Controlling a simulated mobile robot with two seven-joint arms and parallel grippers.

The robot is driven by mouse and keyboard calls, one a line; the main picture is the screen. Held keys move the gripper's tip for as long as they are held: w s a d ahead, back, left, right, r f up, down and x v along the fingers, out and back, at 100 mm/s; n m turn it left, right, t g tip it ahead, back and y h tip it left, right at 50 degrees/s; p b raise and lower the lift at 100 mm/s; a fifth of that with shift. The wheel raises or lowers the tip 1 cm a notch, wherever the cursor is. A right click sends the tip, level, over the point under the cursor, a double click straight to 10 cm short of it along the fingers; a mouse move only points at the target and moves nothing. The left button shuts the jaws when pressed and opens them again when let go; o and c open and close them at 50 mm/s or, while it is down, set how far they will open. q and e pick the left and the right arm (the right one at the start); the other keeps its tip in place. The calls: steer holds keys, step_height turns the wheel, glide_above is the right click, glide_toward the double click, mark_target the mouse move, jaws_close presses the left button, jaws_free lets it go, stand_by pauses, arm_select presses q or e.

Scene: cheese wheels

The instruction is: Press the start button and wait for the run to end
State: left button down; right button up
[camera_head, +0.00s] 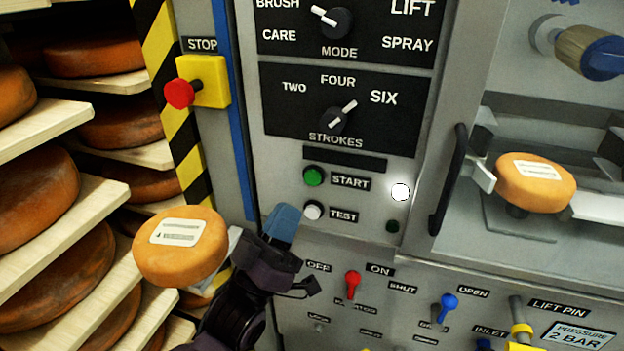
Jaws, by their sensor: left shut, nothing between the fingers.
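The green start button (314,176) sits left of the START label on the grey control panel (375,175). The white test button (313,211) is just below it. My left gripper (284,221) is shut and empty, its blue fingertips below and left of the start button, close to the test button and apparently apart from both. The mode knob (337,22) points toward BRUSH and the strokes knob (334,121) toward SIX. A round white lamp (400,192) right of START looks lit. A labelled cheese wheel (535,184) sits in the machine between pale arms. My right gripper is not in view.
A red stop button (180,93) on a yellow box is at upper left. Another labelled cheese (180,262) is beside my left arm. Shelves of cheeses (75,265) fill the left. Red (353,283) and blue (446,305) levers stand below the buttons. A dark handle (450,185) is at right.

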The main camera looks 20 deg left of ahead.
mark_target(313, 178)
arm_select(q)
steer(key=w, duration=0.6)
steer(key=shift+w+b, duration=0.2)
steer(key=shift+b, duration=0.2)
steer(key=shift+d, duration=0.1)
stand_by(0.7)
stand_by(0.7)
steer(key=shift+w, duration=0.25)
steer(key=shift+w, duration=0.15)
stand_by(0.4)
